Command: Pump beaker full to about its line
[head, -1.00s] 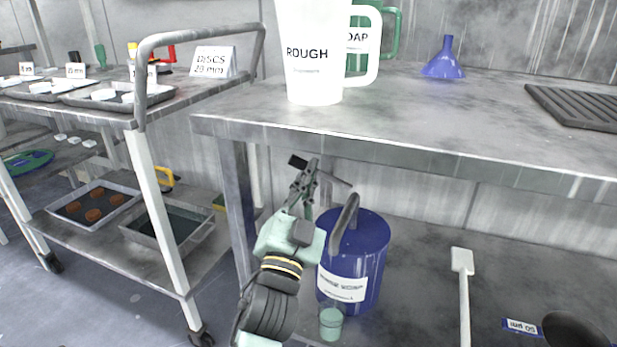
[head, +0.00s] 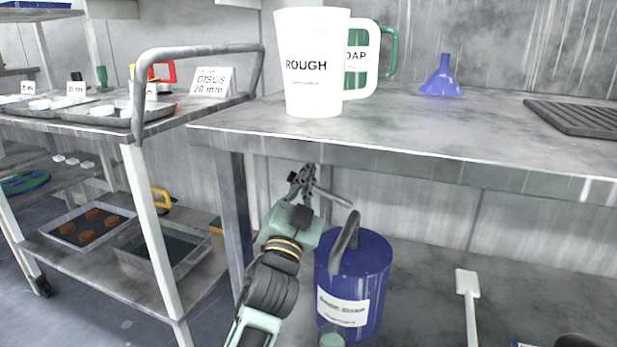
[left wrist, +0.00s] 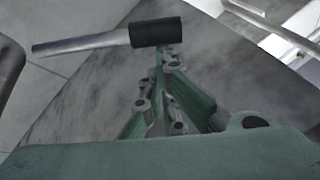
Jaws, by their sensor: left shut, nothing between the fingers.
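A blue drum (head: 352,285) with a white label stands on the lower shelf. A thick grey curved pipe (head: 343,243) rises from its top. A grey lever with a black grip (left wrist: 156,32) crosses just beyond my left fingertips; its rod (head: 332,197) also shows in the head view. A small greenish beaker (head: 331,340) stands at the drum's front, cut by the picture's bottom edge; its line and fill level cannot be made out. My left gripper (head: 304,178) is shut and empty above and left of the drum, close to the lever; touching cannot be told. My right gripper is not in view.
The bench top (head: 440,125) overhangs behind the gripper and bears a white ROUGH jug (head: 312,75), a green jug (head: 388,58), a blue funnel (head: 442,78) and a dark grate (head: 578,116). A trolley (head: 150,220) stands left. A white paddle (head: 468,285) lies right.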

